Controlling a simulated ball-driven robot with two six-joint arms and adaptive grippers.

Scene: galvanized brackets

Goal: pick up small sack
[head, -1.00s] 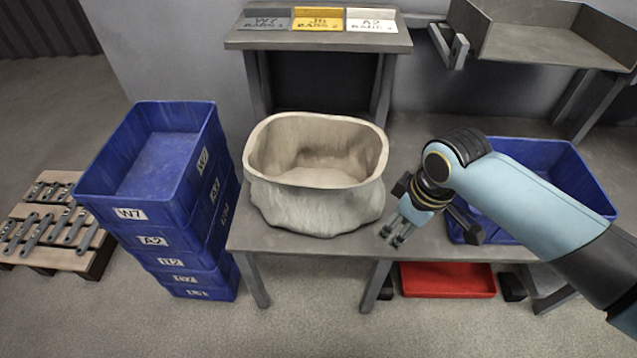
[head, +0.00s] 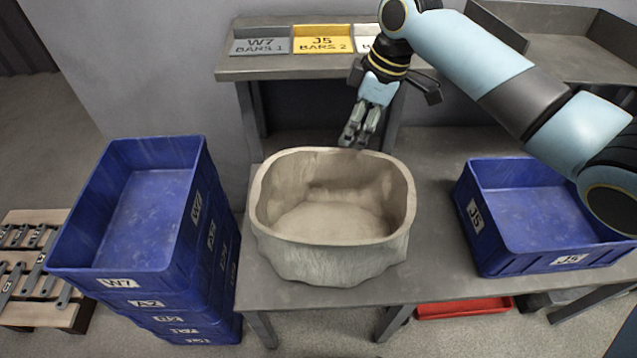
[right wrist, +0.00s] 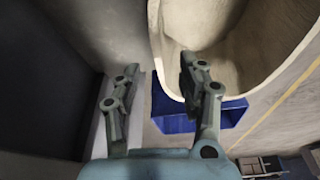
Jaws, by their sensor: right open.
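The small sack (head: 330,262) is a pale beige, open-topped sack standing upright on the grey table. It looks empty inside. My right gripper (head: 356,142) is open, pointing down just behind and above the sack's far rim. In the right wrist view the sack's wall (right wrist: 225,50) rises at the upper right, and the right finger of my right gripper (right wrist: 155,85) overlaps its rim, while the left finger is outside. I cannot tell whether the fingers touch the sack. My left gripper is not in view.
A stack of blue crates (head: 130,225) stands left of the table (head: 436,150). A blue bin (head: 540,215) sits on the table to the right. A raised shelf with labelled trays (head: 262,42) is close behind the gripper. A red tray (head: 465,308) lies below.

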